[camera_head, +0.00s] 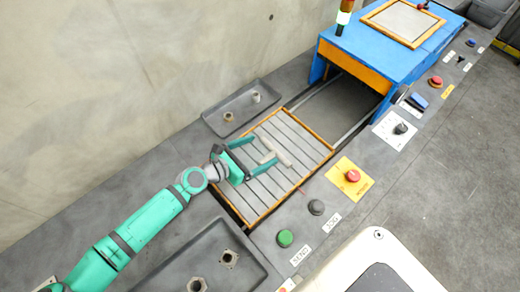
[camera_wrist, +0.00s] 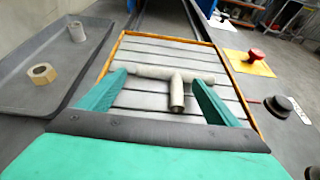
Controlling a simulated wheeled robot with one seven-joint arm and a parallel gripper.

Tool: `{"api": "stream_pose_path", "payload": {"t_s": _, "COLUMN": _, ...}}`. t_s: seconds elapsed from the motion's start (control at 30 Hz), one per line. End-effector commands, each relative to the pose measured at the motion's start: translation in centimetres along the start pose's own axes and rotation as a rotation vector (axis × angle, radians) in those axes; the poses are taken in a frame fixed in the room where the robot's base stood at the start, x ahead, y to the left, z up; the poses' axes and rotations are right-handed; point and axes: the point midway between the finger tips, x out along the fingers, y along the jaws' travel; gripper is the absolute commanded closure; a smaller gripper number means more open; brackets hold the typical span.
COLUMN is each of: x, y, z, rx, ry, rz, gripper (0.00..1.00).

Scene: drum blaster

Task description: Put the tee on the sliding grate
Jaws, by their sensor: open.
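The tee (camera_head: 274,153) is a pale beige-grey pipe piece. It lies on the slats of the sliding grate (camera_head: 277,195), which has a wooden frame. In the wrist view the tee (camera_wrist: 177,78) lies with its long bar across the slats and its stem toward me. My gripper (camera_head: 264,161) is open over the grate, with its green fingers on either side of the tee. In the wrist view my gripper (camera_wrist: 160,80) shows clear space between each finger and the stem. Whether a finger touches the bar's left end I cannot tell.
A grey tray (camera_head: 209,119) with two small parts stands left of the grate. A nearer tray (camera_head: 172,276) holds nut-like parts. The blue machine (camera_head: 386,52) stands beyond the grate. Buttons, including a red one (camera_head: 352,175), line the right side.

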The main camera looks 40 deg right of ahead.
Motion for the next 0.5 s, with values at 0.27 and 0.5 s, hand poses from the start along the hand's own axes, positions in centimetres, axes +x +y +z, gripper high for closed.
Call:
{"api": "stream_pose_path", "payload": {"t_s": 0.27, "x": -5.2, "y": 0.2, "z": -0.1, "rx": -0.002, "ry": -0.001, "rz": 0.009, "gripper": 0.15}}
{"api": "stream_pose_path", "payload": {"t_s": 0.5, "x": -9.0, "y": 0.2, "z": -0.1, "rx": -0.003, "ry": -0.001, "rz": 0.008, "gripper": 0.15}}
